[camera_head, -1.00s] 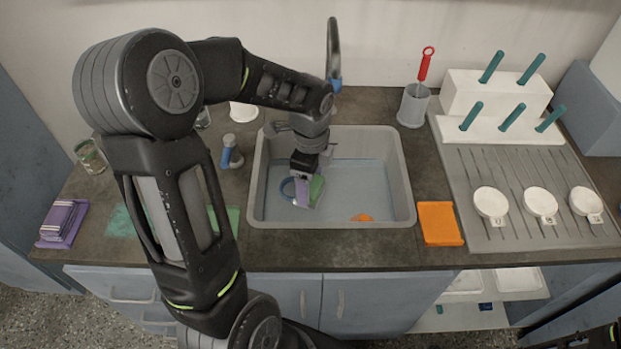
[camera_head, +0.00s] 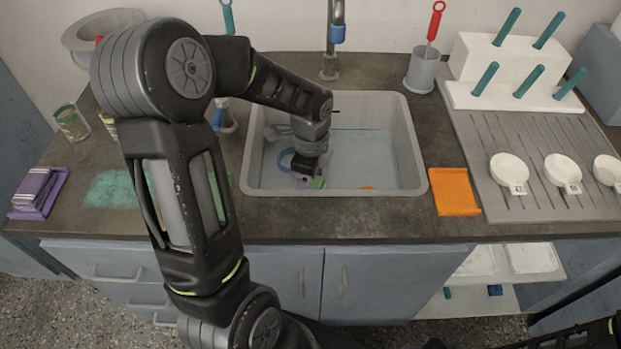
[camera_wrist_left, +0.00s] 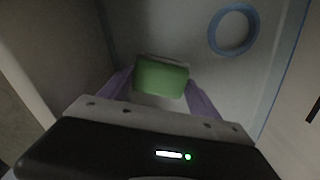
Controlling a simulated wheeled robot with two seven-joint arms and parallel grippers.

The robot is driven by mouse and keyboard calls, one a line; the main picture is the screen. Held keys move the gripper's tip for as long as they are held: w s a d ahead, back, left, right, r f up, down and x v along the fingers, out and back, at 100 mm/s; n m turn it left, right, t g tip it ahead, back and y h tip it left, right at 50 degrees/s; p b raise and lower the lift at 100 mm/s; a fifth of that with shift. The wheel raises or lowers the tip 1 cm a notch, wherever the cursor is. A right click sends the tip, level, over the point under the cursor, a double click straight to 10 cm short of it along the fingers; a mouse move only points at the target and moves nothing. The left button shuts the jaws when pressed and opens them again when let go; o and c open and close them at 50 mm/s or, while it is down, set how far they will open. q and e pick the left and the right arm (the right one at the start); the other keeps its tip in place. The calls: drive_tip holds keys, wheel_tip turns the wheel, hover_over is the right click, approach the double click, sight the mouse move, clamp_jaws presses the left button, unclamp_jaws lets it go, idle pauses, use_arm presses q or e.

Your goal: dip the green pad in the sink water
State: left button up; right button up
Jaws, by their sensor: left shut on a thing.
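My left gripper (camera_head: 312,182) reaches down inside the grey sink (camera_head: 420,160), near its front wall. It is shut on the green pad (camera_head: 317,183), of which only a small part shows in the head view. In the left wrist view the green pad (camera_wrist_left: 161,77) sits between the two purple fingers. The sink holds pale blue water (camera_head: 365,155). I cannot tell how deep the pad is in the water. The blue ring (camera_wrist_left: 233,29) lies apart from the pad in the wrist view. My right gripper is not in view.
The faucet (camera_head: 335,40) stands behind the sink. An orange object (camera_head: 367,188) is in the sink beside the gripper, and an orange cloth (camera_head: 454,191) lies right of the sink. A drainboard with white cups (camera_head: 508,168) is farther right. Purple sponges (camera_head: 38,192) lie at far left.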

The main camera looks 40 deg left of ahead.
use_arm(q)
drive_tip(key=shift+f+b, duration=0.45)
drive_tip(key=shift+f, duration=0.55)
drive_tip(key=shift+r, duration=0.1)
wheel_tip(320, 180, up, 20)
drive_tip(key=p, duration=1.6)
drive_tip(key=shift+p, duration=0.4)
